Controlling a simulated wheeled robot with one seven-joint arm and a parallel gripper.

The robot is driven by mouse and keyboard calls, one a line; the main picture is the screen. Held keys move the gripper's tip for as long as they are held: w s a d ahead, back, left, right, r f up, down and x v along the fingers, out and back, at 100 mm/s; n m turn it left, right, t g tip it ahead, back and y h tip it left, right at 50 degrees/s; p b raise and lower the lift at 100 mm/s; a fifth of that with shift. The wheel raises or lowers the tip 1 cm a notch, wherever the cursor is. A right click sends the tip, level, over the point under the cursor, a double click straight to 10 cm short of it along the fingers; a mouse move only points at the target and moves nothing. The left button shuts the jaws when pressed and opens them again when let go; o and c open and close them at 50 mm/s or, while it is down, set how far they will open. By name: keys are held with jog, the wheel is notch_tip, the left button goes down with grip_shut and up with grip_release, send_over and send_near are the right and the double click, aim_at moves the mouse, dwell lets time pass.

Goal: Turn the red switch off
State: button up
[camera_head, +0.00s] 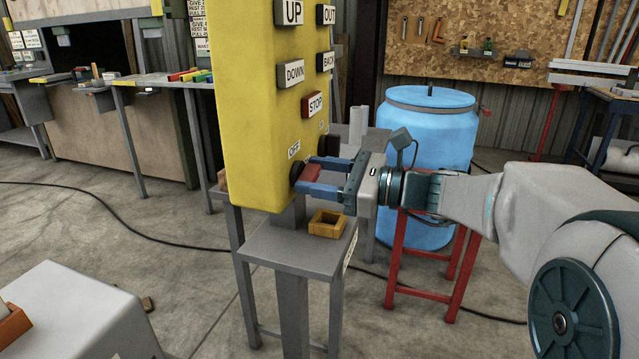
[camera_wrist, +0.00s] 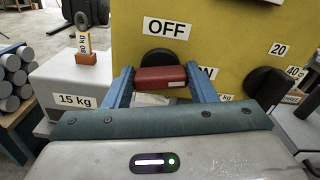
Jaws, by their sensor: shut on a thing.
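The red switch (camera_wrist: 160,77) is a red bar handle on a round black base (camera_wrist: 160,57), on the yellow panel (camera_head: 242,95) under an OFF label (camera_wrist: 167,28). In the head view the red switch (camera_head: 311,173) sits low on the panel's right face. My gripper (camera_head: 306,180) reaches it from the right, one finger on each side. In the wrist view my gripper (camera_wrist: 165,80) is shut on the red bar, which lies level between the blue fingers. The finger tips and part of a label below the bar are hidden.
A second black knob (camera_wrist: 267,87) with number labels is on the panel to the right. A grey stand (camera_head: 300,247) with a small wooden tray (camera_head: 327,224) is below. A blue barrel (camera_head: 430,130) on a red frame stands behind my arm.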

jog(key=n+b, duration=0.1)
jog(key=n, duration=0.1)
jog(key=n+b, duration=0.1)
jog(key=b, duration=0.1)
jog(key=shift+f+n, duration=0.3)
jog(key=shift+n, duration=0.1)
jog(key=n+b, duration=0.4)
jog(key=b, duration=0.1)
jog(key=shift+s+f, duration=0.1)
jog(key=shift+s, duration=0.05)
jog(key=n+b, duration=0.4)
jog(key=shift+n+b, duration=1.5)
jog(key=shift+n, duration=0.2)
jog(key=o, duration=1)
jog(key=shift+r, duration=0.2)
jog(key=p+v, duration=0.3)
jog(key=v, duration=1)
jog(key=shift+s+d, duration=0.1)
jog(key=shift+d, duration=0.3)
